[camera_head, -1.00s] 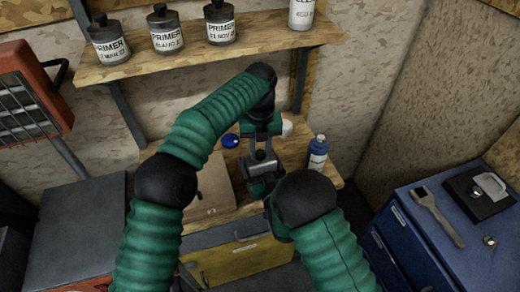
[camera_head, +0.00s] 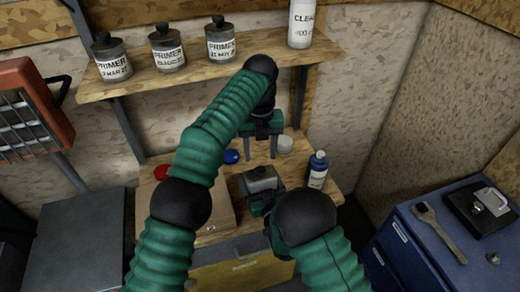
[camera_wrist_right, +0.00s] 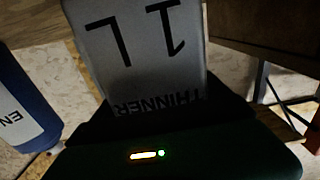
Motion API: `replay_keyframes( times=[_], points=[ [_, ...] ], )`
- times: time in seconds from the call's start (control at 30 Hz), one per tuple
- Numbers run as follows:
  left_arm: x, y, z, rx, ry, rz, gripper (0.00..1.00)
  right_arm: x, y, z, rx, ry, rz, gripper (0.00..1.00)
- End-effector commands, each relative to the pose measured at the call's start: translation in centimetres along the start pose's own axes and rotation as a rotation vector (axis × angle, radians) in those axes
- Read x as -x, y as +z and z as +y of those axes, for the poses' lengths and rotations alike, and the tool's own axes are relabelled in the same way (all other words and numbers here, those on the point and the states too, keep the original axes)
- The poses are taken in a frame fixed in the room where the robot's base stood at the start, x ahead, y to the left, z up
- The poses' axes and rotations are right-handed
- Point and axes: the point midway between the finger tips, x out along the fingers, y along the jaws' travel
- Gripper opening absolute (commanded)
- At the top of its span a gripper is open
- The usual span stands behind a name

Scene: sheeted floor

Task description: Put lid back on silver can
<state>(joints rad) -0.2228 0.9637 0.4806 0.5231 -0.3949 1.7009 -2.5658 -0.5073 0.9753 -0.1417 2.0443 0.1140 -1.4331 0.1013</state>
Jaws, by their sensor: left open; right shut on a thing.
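The silver can (camera_head: 262,181) stands on the wooden workbench, with a grey top; its opening is too small to make out. My right gripper (camera_head: 265,203) is shut on it from the near side. In the right wrist view the can (camera_wrist_right: 145,50) fills the middle, its lettering reading THINNER and 1L upside down. My left gripper (camera_head: 263,148) is open, pointing down just behind the can and apart from it; I see nothing between its fingers. A blue round lid (camera_head: 232,157) and a red one (camera_head: 162,172) lie on the bench to the left. I cannot tell which lid belongs to the can.
A blue bottle (camera_head: 317,170) stands close right of the can, and a whitish round container (camera_head: 285,144) behind it. A shelf (camera_head: 270,52) with several primer bottles hangs above.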

Motion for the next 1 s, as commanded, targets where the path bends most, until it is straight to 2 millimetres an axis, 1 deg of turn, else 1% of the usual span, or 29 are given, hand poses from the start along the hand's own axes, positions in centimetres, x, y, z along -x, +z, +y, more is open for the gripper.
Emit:
replay_keyframes(
  times=[0.1, 0.2, 0.47, 0.5, 0.6, 0.87, 0.97, 1.0],
  points=[
    [0.9, 0.1, -0.1, -0.001, -0.001, -0.001, 0.53, 0.0, 0.1, 0.0, -0.002, -0.001, -0.003, 0.00],
    [1.4, 0.0, -0.1, -0.001, -0.001, 0.000, 0.53, 0.0, 0.1, 0.0, -0.002, 0.000, -0.003, 0.00],
    [1.5, -0.1, 0.0, -0.001, 0.000, 0.001, 0.53, 0.0, 0.1, 0.0, -0.002, 0.000, -0.003, 0.00],
    [1.5, -0.1, 0.0, -0.001, 0.000, 0.001, 0.53, 0.0, 0.1, 0.0, -0.002, 0.000, -0.003, 0.89],
    [1.5, -0.1, 0.0, -0.001, 0.000, 0.001, 0.53, 0.0, 0.1, 0.0, -0.001, 0.000, -0.002, 1.00],
    [1.5, -0.1, 0.0, -0.001, 0.000, 0.001, 0.53, 0.2, 0.1, 0.0, -0.001, 0.000, -0.001, 1.00],
    [1.3, -0.1, 0.0, -0.001, 0.000, 0.001, 0.53, 1.2, 0.1, 0.0, -0.001, 0.000, -0.002, 1.00],
    [1.2, -0.1, 0.0, -0.001, 0.000, 0.001, 0.53, 1.9, 0.1, 0.0, -0.001, 0.000, -0.002, 1.00]
  ],
)
